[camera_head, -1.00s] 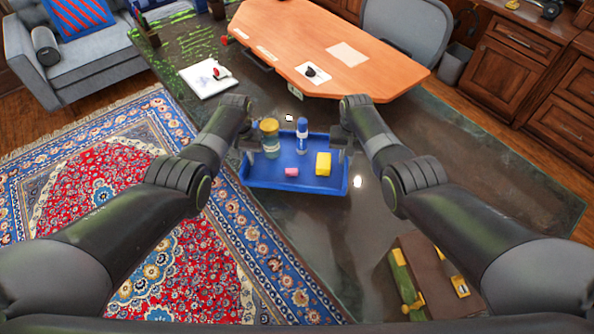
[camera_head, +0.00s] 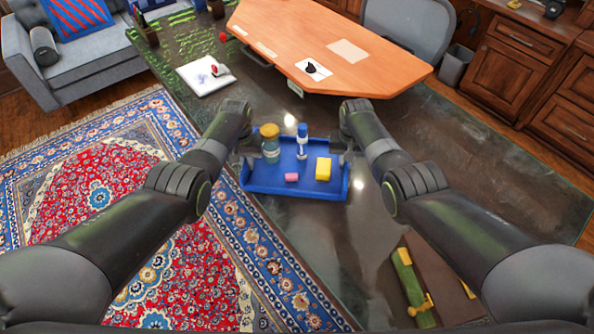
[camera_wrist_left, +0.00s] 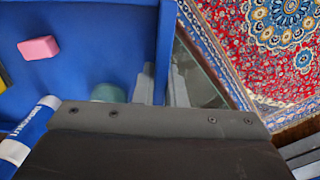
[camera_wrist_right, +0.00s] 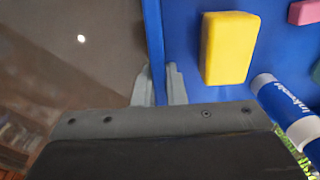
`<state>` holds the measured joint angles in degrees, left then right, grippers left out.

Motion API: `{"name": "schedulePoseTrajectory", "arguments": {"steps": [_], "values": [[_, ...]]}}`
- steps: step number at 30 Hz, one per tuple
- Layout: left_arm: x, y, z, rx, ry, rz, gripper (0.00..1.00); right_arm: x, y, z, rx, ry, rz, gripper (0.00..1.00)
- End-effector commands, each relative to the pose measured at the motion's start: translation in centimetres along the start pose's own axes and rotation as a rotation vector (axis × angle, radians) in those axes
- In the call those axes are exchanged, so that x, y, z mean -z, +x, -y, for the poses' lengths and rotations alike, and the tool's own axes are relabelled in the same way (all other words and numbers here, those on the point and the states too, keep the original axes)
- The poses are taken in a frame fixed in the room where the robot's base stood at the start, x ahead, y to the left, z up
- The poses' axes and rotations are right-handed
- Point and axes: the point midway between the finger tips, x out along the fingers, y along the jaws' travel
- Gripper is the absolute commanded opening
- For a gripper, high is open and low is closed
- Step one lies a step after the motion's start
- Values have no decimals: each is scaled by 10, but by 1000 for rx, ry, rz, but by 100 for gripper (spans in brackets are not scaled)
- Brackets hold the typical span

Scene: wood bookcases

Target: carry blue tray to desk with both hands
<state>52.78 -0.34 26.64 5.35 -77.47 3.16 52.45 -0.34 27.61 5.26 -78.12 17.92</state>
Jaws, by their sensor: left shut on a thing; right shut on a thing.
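The blue tray (camera_head: 300,187) is held between my two grippers in the middle of the head view. It carries a jar with a yellowish lid (camera_head: 270,145), a blue and white bottle (camera_head: 302,142), a pink block (camera_head: 292,177) and a yellow block (camera_head: 323,169). My left gripper (camera_wrist_left: 160,88) is shut on the tray's left wall, and my right gripper (camera_wrist_right: 159,85) is shut on its right wall. The orange-topped desk (camera_head: 345,50) stands beyond the tray, apart from it. In the left wrist view the jar is mostly hidden.
A white pad with a red item (camera_head: 206,76) lies left of the desk. A brown case (camera_head: 440,281) is at lower right. A grey chair (camera_head: 407,28) stands behind the desk.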

Motion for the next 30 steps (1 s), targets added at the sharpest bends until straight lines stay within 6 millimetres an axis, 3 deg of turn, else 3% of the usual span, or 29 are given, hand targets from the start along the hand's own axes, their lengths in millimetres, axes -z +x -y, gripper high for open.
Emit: {"name": "schedulePoseTrajectory", "arguments": {"steps": [3, 4, 9, 20, 30], "values": [[1, 8, 2, 3, -1, -2, 0, 1, 8, -1, -2, 1, -2, 0], [0, 6, 2, 3, -1, 0, 13, 0, 6, -1, -2, 1, -1, 13], [0, 5, 1, 2, -1, 0, 33, 0, 5, -1, -2, 1, 0, 33], [0, 3, 0, 0, 0, -1, 33, 0, 5, 0, 0, 0, 0, 33], [1, -29, 0, 0, -1, -4, 33, 0, 5, 0, 0, 0, 0, 33]]}}
